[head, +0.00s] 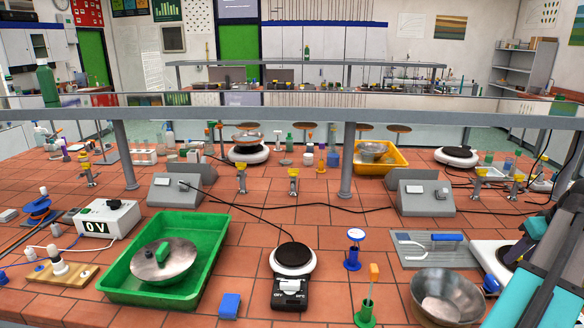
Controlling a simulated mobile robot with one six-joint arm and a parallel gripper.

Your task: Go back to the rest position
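My arm, with teal and dark grey parts, comes in at the right edge of the head view. Its end, my gripper (525,240), seems to be the dark parts above the white hot plate (491,258) at the right of the tiled bench. I cannot make out its fingers clearly, nor whether they are open or shut. Nothing held can be made out. The arm hides part of the hot plate and the bench's right side.
A metal bowl (447,296) and a grey board with a blue-handled tool (430,248) are near my arm. A green tray (122,284) holding a metal pan (150,268), and a scale (292,276), stand further left. A grey rail post (348,160) rises behind.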

